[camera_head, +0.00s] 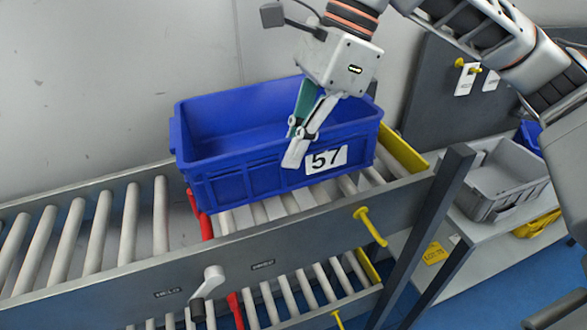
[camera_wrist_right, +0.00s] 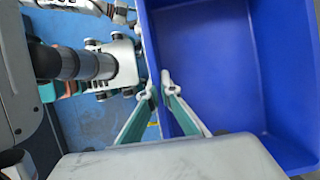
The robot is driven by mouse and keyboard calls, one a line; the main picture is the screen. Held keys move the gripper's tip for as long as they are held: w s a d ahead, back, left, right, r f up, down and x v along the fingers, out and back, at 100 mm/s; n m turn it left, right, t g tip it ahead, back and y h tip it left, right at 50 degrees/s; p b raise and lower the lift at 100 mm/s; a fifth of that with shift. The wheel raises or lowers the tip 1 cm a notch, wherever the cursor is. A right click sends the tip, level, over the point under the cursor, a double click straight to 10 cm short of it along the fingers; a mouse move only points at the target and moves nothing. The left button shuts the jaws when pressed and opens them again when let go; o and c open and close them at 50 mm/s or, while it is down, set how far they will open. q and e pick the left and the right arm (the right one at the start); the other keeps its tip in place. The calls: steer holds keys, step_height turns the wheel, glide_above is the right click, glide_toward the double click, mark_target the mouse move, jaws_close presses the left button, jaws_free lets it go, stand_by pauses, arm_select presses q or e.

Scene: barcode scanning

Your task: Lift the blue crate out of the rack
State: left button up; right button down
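The blue crate (camera_head: 235,172), marked with a white 57 label (camera_head: 326,160), sits on the upper roller level of the rack (camera_head: 120,272). It looks empty. My right gripper (camera_head: 292,148) points down over its near long wall, left of the label. One finger is inside the crate and one outside. In the right wrist view the fingertips (camera_wrist_right: 159,88) are close together, with the wall of the crate (camera_wrist_right: 225,60) between them; they look shut on it. My left gripper is not seen clearly in either view.
A yellow end piece (camera_head: 402,152) is close to the crate's right end, and a red bar (camera_head: 200,215) is near its left. Bare rollers (camera_head: 100,225) lie further left. A grey bin (camera_head: 500,180) stands on a table at right. A wall is close behind.

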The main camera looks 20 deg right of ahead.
step_height(320, 180, up, 14)
steer(key=p, duration=0.1)
steer(key=shift+s+f, duration=0.1)
stand_by(0.5)
